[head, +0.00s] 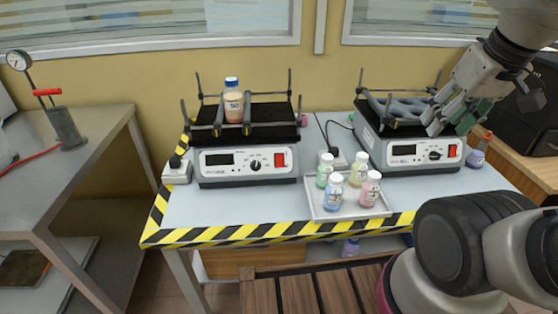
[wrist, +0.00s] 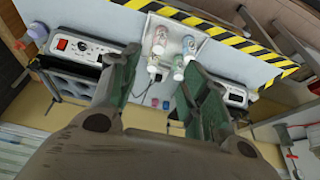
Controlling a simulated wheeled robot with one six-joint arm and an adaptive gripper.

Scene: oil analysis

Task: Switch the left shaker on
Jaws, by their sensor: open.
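The left shaker (head: 248,163) stands on the table with a dark display, a black knob and a red rocker switch (head: 280,160) on its front. A bottle (head: 233,105) labelled 50 stands between the bars on its black platform. In the wrist view, part of the left shaker (wrist: 233,96) shows at the right, partly behind a finger. My gripper (head: 452,116) is open and empty, with green inner pads, in front of and above the right shaker (head: 408,153), well to the right of the left shaker. Its open fingers also show in the wrist view (wrist: 160,65).
A white tray (head: 318,207) with several small bottles stands between the shakers, nearer the front edge. A socket box (head: 177,171) sits left of the left shaker. Yellow-black tape marks the table edge. The table in front of the left shaker is clear.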

